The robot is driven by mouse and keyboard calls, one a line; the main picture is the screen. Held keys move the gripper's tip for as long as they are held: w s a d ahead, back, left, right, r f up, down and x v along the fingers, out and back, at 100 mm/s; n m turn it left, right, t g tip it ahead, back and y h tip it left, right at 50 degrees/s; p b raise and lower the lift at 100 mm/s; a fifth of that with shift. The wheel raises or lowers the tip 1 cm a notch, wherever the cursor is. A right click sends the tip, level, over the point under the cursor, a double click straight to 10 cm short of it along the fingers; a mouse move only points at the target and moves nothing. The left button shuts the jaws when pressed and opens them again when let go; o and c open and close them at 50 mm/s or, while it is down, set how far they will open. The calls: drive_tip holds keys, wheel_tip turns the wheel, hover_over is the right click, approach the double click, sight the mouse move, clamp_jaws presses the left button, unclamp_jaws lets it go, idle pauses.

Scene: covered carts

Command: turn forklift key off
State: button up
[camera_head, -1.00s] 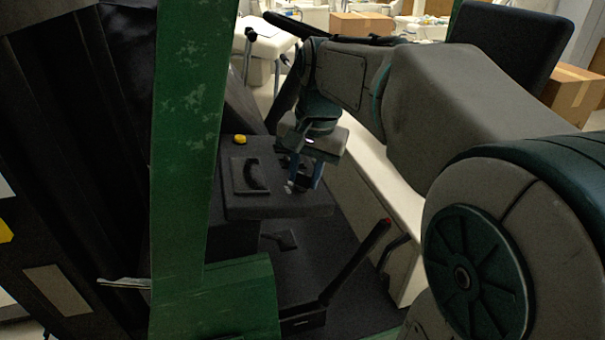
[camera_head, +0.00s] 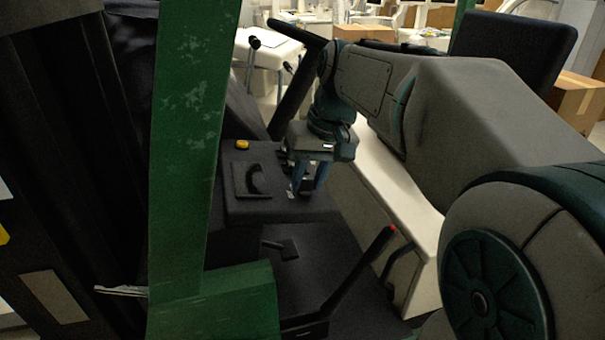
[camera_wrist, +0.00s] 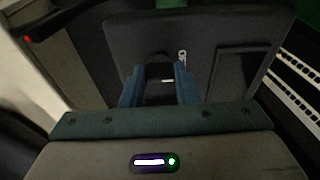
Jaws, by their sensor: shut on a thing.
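The forklift's dark dashboard panel (camera_head: 245,207) is behind the green post. My gripper (camera_head: 307,192) points down at the panel's right part. In the wrist view, my gripper (camera_wrist: 161,88) has its blue fingers on either side of a small dark piece, the key (camera_wrist: 160,68), and is shut on it. The fingers hide most of the key, so its turn angle cannot be read. A small silver piece (camera_wrist: 182,56) lies on the panel just beside the fingers and also shows in the head view (camera_head: 291,191).
A green post (camera_head: 190,150) stands close at left. A yellow button (camera_head: 242,145) and a raised black frame (camera_head: 252,180) are on the panel. A lever with a red tip (camera_head: 358,268) rises at lower right. The steering wheel (camera_head: 300,36) is behind my arm.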

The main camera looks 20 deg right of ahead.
drive_tip(key=shift+r, duration=0.1)
idle(0.3)
drive_tip(key=o, duration=1)
drive_tip(key=v, duration=1.3)
drive_tip(key=shift+r+p, duration=0.35)
drive_tip(key=shift+s, duration=0.15)
